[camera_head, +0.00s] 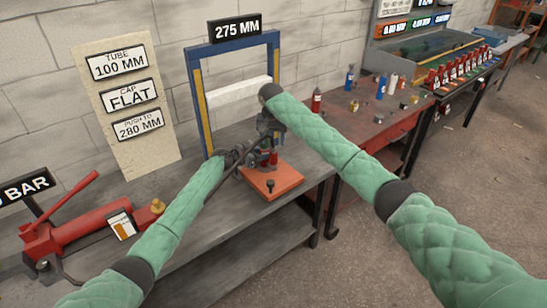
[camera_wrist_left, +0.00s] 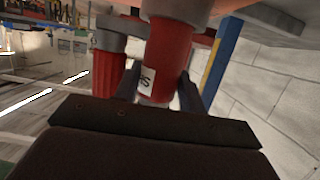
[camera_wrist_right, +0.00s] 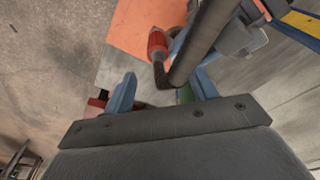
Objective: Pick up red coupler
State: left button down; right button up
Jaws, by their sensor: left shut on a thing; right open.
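My left gripper (camera_wrist_left: 158,88) is shut on a red cylinder (camera_wrist_left: 168,60) with a white label, upright between its fingers. A ribbed red part (camera_wrist_left: 108,75) hangs beside it; it may be the red coupler, but I cannot be sure. In the right wrist view a small red fitting (camera_wrist_right: 157,42) shows beside a dark hose (camera_wrist_right: 205,40), above the orange plate. My right gripper (camera_wrist_right: 163,90) is open, with the fitting and the dark hose end just beyond its fingertips.
The blue frame (camera_head: 190,80) with a white crossbar (camera_head: 228,99) stands on the grey bench. An orange plate (camera_head: 287,178) with a dark knob lies in front of it. A red hand pump (camera_head: 85,228) sits at left. A red bench (camera_head: 370,125) with bottles stands at right.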

aim_at(273, 147)
jog(key=shift+w+d+f, duration=0.1)
jog(key=shift+f, duration=1.2)
jog(key=shift+w+d+f, duration=0.1)
jog(key=shift+f, duration=1.15)
jog(key=c, duration=1.2)
notch_tip(273, 147, up, 28)
pick_arm(q)
jog(key=c, duration=0.7)
grip_release()
jog(key=shift+c, duration=0.2)
